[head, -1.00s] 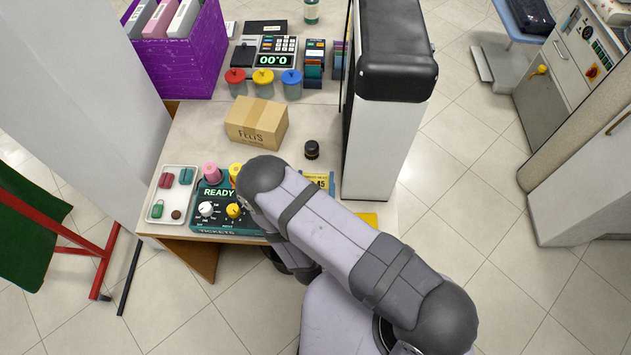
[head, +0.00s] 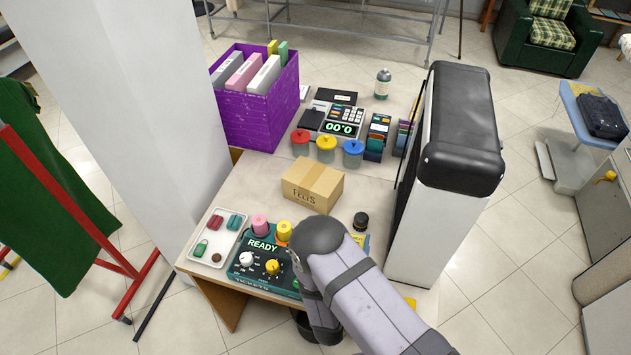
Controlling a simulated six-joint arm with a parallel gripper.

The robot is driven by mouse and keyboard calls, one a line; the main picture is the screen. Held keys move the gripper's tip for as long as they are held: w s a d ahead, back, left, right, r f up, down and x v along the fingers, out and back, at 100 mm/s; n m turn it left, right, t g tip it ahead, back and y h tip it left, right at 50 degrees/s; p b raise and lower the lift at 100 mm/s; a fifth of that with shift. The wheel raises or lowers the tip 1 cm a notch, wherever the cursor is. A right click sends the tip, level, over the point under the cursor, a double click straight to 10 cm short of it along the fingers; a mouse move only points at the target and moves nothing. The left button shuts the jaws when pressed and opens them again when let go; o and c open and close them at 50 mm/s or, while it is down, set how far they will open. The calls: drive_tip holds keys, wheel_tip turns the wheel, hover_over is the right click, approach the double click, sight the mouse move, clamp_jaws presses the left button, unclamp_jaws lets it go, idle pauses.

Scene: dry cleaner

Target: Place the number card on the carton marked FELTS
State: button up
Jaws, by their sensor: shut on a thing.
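The carton marked FELTS (head: 313,187) is a closed brown cardboard box in the middle of the counter, with its lettering on the near face. A small yellow and blue piece (head: 361,240) shows past my arm, just below a black-capped jar; it may be the number card, but most of it is hidden. My arm crosses the near part of the counter and hides what lies behind it. My gripper is not visible, and I cannot see what it holds.
A teal READY ticket box (head: 262,265) and a white tray (head: 203,250) are at the near left. The dark jar (head: 361,220) stands right of the carton. Lidded cups (head: 326,150) stand behind it. A tall white cabinet (head: 425,235) bounds the right. The carton's top is clear.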

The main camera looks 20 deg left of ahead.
drive_tip(key=w+a+r+n+g+y+b, duration=0.1)
drive_tip(key=w+a+r+n+y+b, duration=0.2)
drive_tip(key=w+a+r, duration=0.45)
drive_tip(key=w+a+r+n+y+b, duration=0.1)
drive_tip(key=w+a+r+y+b, duration=0.3)
drive_tip(key=w+a, duration=0.65)
drive_tip(key=h+p, duration=0.1)
drive_tip(key=p, duration=0.2)
hover_over(314, 180)
drive_tip(key=shift+f, duration=4.35)
drive_tip(key=shift+f, duration=0.1)
drive_tip(key=shift+f+b, duration=0.1)
drive_tip(key=shift+b, duration=0.3)
drive_tip(key=o, duration=1)
